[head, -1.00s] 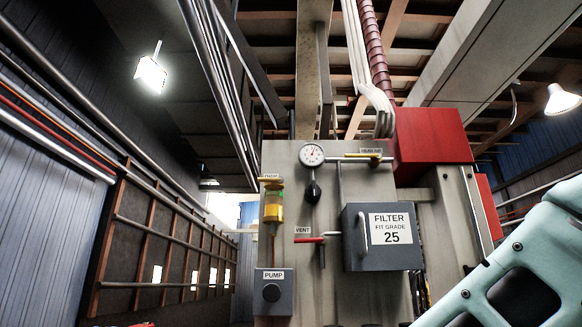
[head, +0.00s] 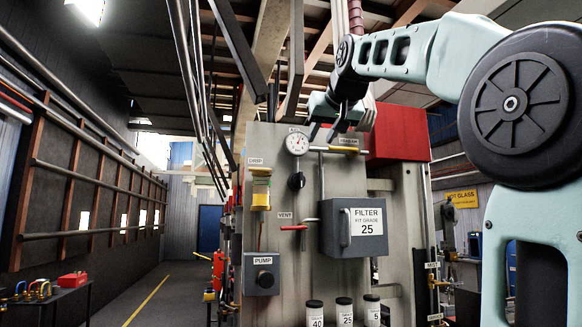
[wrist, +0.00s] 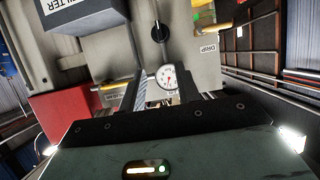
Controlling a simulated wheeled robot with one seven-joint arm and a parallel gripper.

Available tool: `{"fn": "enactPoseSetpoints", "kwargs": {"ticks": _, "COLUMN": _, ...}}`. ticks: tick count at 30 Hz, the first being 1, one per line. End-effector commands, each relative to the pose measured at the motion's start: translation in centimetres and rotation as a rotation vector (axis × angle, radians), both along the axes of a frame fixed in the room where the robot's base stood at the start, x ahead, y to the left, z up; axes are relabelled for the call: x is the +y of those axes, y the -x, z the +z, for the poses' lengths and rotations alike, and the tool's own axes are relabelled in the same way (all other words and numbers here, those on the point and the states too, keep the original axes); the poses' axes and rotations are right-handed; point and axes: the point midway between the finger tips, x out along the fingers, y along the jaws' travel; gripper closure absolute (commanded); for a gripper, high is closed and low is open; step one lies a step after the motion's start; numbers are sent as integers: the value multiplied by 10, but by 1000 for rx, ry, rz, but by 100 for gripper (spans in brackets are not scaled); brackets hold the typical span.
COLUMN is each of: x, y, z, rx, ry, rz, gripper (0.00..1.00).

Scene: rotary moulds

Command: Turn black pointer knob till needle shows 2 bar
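The black pointer knob (head: 297,181) sits on the grey panel below the round white gauge (head: 297,143). The gauge's needle and numbers are too small to read surely. In the wrist view, which is turned upside down, the gauge (wrist: 168,77) appears between my fingers and the knob (wrist: 160,33) lies beyond the fingertips. My gripper (head: 320,131) is up near the gauge, to its upper right, above the knob and apart from it. In the wrist view my gripper (wrist: 162,84) is open, its two dark fingers spread with nothing held.
A grey filter box (head: 346,228) with a handle projects right of the knob. A red-handled vent lever (head: 293,228) is below, a yellow drip oiler (head: 261,190) left, and a yellow-handled valve (head: 345,149) right of the gauge. A red box (head: 398,132) stands at upper right.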

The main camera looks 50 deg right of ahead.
Motion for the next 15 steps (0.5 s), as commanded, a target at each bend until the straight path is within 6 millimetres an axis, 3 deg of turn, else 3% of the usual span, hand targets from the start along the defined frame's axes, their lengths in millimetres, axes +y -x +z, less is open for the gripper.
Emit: {"fn": "enactPoseSetpoints", "kwargs": {"ticks": 15, "x": -50, "y": -84, "z": -39, "rx": 5, "ry": -5, "rz": 3, "gripper": 67}}
